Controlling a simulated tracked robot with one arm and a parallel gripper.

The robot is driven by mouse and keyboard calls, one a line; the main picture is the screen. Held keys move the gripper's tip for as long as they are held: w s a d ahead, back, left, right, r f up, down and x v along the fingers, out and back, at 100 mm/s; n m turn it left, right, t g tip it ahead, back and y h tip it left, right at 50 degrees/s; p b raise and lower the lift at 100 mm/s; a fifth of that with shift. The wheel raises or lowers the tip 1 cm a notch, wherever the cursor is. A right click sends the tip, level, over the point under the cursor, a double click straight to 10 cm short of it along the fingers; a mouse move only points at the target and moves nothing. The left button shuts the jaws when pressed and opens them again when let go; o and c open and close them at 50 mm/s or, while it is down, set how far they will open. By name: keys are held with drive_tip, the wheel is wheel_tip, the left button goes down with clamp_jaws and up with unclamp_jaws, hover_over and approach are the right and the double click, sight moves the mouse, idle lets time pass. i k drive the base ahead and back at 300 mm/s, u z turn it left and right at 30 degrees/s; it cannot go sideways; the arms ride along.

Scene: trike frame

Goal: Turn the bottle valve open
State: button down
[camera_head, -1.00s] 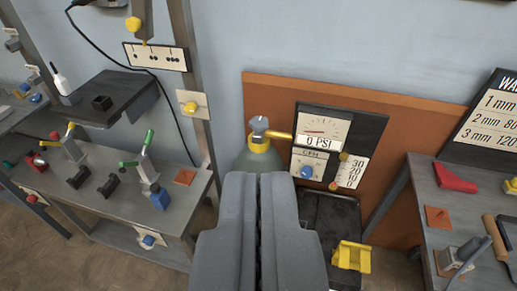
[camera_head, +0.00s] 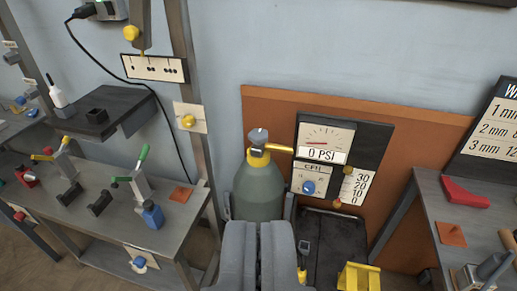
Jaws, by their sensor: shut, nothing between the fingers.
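The gas bottle (camera_head: 258,192) is a green-grey cylinder standing upright against the orange-brown panel. Its valve (camera_head: 258,137) is a grey knob on top of a yellow fitting, with a yellow pipe running right to the gauge panel. The gauge (camera_head: 325,140) reads 0 PSI. My gripper (camera_head: 257,228) is shut and empty. It shows in front of the bottle's lower part, below the valve in the picture, and hides the bottle's bottom. I cannot tell whether it touches the bottle.
A blue knob (camera_head: 308,187) sits on the flow panel under the gauge. A yellow block (camera_head: 358,278) is at the lower right. A workbench with clamps (camera_head: 130,215) stands left, another bench (camera_head: 455,215) right. The wall above the bottle is clear.

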sight(257, 136)
drive_tip(key=z, duration=0.3)
drive_tip(key=i, duration=0.95)
drive_tip(key=u, duration=0.4)
